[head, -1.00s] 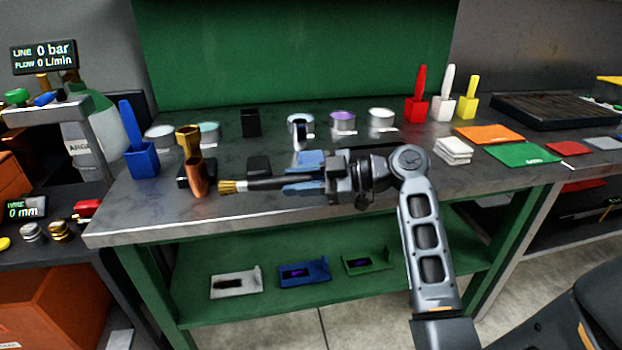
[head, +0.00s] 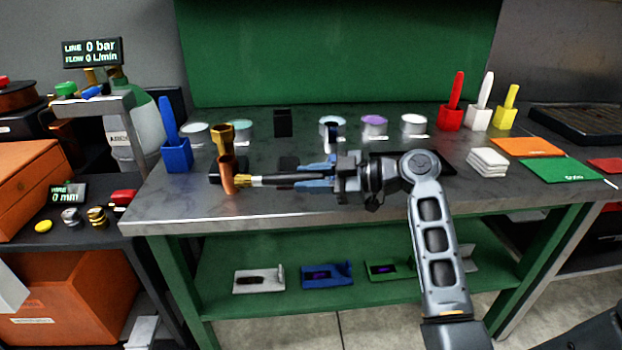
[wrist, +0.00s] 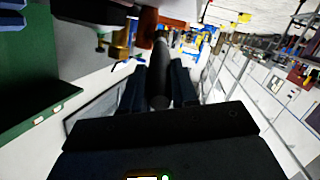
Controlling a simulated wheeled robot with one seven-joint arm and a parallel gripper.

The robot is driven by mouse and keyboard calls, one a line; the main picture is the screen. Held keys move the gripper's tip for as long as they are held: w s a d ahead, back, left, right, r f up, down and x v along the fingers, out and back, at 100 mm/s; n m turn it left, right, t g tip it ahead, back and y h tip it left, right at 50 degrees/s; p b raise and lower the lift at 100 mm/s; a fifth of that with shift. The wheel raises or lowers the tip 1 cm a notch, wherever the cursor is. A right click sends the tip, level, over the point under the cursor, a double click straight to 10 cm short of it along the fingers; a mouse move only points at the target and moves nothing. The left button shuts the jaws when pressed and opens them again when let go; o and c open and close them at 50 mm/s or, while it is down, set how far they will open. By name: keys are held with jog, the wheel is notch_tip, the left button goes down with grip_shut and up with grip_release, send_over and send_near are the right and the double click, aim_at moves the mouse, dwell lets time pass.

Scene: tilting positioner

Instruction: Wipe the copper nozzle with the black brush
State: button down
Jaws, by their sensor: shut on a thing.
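The copper nozzle (head: 227,175) stands upright near the front left of the steel bench, in front of a brass cup-shaped piece (head: 223,137). My gripper (head: 325,180) is shut on the black brush (head: 290,181), which lies level and points left. The brush's yellow bristles (head: 244,181) are at the right side of the nozzle and appear to touch it. In the wrist view the brush's black handle (wrist: 160,80) runs between my fingers toward the copper nozzle (wrist: 147,22); the bristles are hard to make out there.
A blue brush in a blue holder (head: 177,154) stands left of the nozzle. Several round tins line the back, with red (head: 451,118), white and yellow holders at right. White cloths (head: 488,161) and coloured mats lie at the right.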

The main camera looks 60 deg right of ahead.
jog(key=shift+w+b, duration=0.5)
jog(key=shift+w, duration=0.7)
dwell(0.4)
jog(key=shift+d+b, duration=1.3)
jog(key=shift+d, duration=0.65)
jog(key=shift+w+a, duration=0.1)
jog(key=shift+a, duration=1.9)
jog(key=shift+r+b, duration=0.25)
jog(key=shift+b, duration=0.05)
jog(key=shift+w+d+b, duration=0.2)
jog(key=shift+d+b, duration=1)
jog(key=shift+d, duration=0.8)
jog(key=shift+a, duration=0.1)
jog(key=shift+a, duration=1.95)
jog(key=shift+s, duration=0.15)
